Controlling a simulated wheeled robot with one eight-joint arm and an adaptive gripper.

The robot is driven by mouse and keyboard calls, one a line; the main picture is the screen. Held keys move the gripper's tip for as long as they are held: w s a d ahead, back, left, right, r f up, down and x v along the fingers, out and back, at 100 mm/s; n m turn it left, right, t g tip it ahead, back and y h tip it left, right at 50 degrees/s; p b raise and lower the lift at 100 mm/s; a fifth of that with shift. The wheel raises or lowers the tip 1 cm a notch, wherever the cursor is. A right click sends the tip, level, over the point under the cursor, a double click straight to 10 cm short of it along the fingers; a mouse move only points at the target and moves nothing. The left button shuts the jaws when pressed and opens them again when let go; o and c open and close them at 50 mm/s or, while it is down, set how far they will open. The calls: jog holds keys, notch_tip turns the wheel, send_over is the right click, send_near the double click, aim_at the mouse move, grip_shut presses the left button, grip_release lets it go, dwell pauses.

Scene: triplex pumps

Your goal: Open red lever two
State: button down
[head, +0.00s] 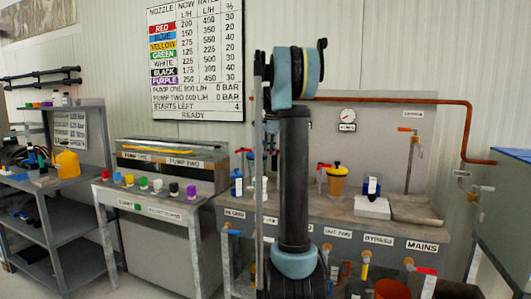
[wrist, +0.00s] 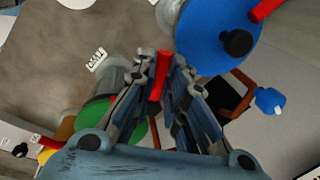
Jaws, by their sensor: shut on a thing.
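In the wrist view my gripper (wrist: 163,70) has its fingers closed around a narrow red lever (wrist: 159,75). The lever stands between the fingertips, with its lower end partly hidden by the fingers. A small white label (wrist: 97,60), turned on its side and seeming to read TWO, lies to the left of it. A second red handle (wrist: 265,10) shows at the top right, apart from my gripper. In the head view my own arm hides the gripper and the held lever.
A large blue round part (wrist: 215,35) with a black knob sits close right of the fingers. A green round part (wrist: 98,122) is at lower left. In the head view, the bench (head: 425,232) carries bottles and a yellow pot (head: 337,182). A copper pipe (head: 465,125) runs along the right.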

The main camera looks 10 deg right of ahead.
jog(key=shift+a, duration=0.1)
jog(key=c, duration=1.6)
grip_release()
notch_tip(320, 180, up, 12)
jog(key=s, duration=0.2)
jog(key=shift+s+f, duration=0.15)
jog(key=s+a+f+n, duration=0.45)
jog(key=s+f, duration=0.25)
jog(key=s, duration=0.6)
jog(key=s+a+f+n, duration=0.3)
jog(key=s+f+n, duration=0.3)
jog(key=s, duration=0.7)
jog(key=s+a+f+n, duration=0.2)
jog(key=s+f+n, duration=0.5)
jog(key=s+f, duration=1.3)
notch_tip(320, 180, down, 4)
jog(key=shift+s+r+n, duration=0.15)
jog(key=shift+s+n, duration=0.15)
jog(key=shift+n, duration=0.05)
